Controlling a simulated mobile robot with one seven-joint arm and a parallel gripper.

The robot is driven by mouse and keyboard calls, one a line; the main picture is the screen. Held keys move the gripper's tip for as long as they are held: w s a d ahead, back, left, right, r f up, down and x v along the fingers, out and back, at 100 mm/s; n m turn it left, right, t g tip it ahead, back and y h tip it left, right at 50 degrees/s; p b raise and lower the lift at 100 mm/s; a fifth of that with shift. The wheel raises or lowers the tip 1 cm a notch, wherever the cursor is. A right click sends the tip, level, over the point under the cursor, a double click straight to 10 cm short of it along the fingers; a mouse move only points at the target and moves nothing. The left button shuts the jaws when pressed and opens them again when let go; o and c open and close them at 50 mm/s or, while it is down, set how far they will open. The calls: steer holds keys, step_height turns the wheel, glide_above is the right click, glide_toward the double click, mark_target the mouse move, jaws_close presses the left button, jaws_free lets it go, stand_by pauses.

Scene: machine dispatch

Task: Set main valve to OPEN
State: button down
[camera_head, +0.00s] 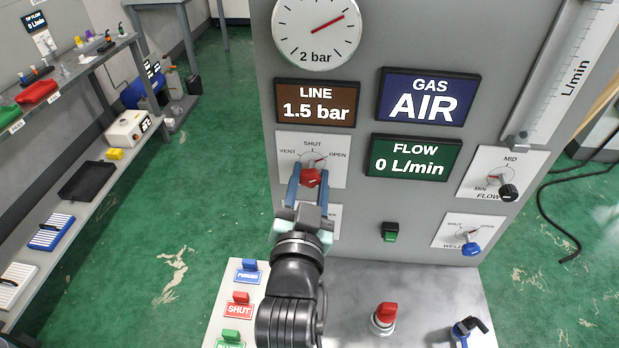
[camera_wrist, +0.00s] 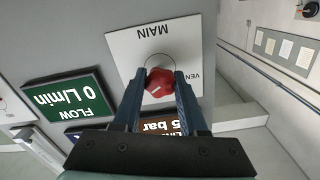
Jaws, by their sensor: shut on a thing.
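The main valve is a red knob (camera_head: 311,178) on a white plate (camera_head: 286,146) of the grey panel, marked VENT, SHUT and OPEN. My gripper (camera_head: 310,182) is shut on the knob, one blue finger on each side. In the wrist view the red knob (camera_wrist: 158,83) sits between the fingertips, and the plate (camera_wrist: 122,55) reads MAIN upside down. A short pointer by the knob in the head view leans up and right, toward OPEN. The knob's white line in the wrist view is slanted the same way. My gripper hides the plate's lower part.
The LINE display (camera_head: 316,103) reads 1.5 bar, the FLOW display (camera_head: 412,158) 0 L/min and the GAS display (camera_head: 428,97) AIR. A black flow knob (camera_head: 508,193) and blue welder knob (camera_head: 471,249) are at right. A red knob (camera_head: 384,315) stands on the ledge below.

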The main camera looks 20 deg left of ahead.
steer(key=shift+c, duration=2.2)
jaws_free()
steer(key=b+v, duration=0.3)
steer(key=v, duration=1)
steer(key=shift+b, duration=0.3)
steer(key=d+r+t+h, duration=0.1)
steer(key=d+r+t, duration=0.2)
steer(key=r, duration=0.9)
steer(key=d+r+t+h, duration=0.2)
steer(key=d+r, duration=0.3)
steer(key=r, duration=0.8)
steer(key=d+r+t+h, duration=0.2)
steer(key=d+r+t, duration=0.2)
steer(key=r, duration=0.8)
steer(key=shift+d+r+t, duration=0.25)
steer(key=shift+t, duration=0.25)
